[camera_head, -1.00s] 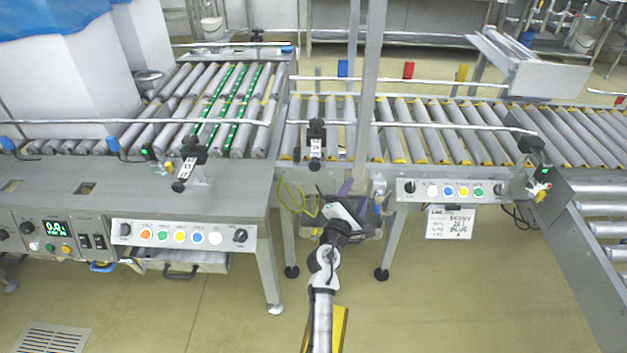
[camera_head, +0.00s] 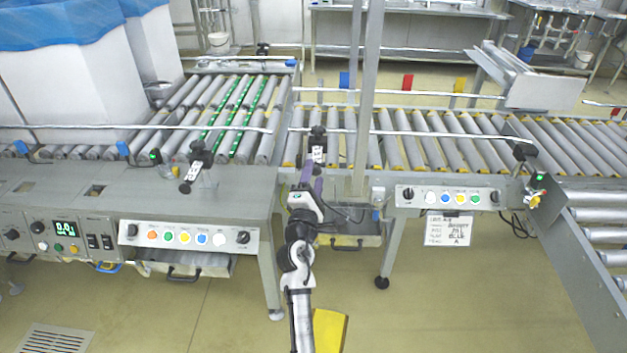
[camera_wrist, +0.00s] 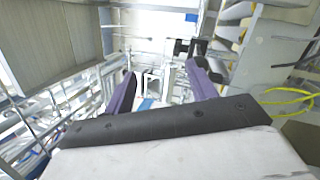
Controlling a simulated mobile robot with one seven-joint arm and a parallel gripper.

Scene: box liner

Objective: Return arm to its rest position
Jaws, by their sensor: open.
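My arm reaches up from the bottom centre of the head view. My gripper (camera_head: 311,172) is at its far end, in front of the gap between the two conveyor sections. In the wrist view my gripper (camera_wrist: 160,88) shows two purple fingers spread apart with nothing between them. Past the fingers are blurred metal frames, a dark clamp and bright room. No held object shows in either view.
The left roller conveyor (camera_head: 222,112) carries large white boxes with blue liners (camera_head: 70,75). The right roller conveyor (camera_head: 440,140) is empty. Button panels (camera_head: 188,237) and (camera_head: 447,197) face the front. The floor (camera_head: 430,300) at right front is clear.

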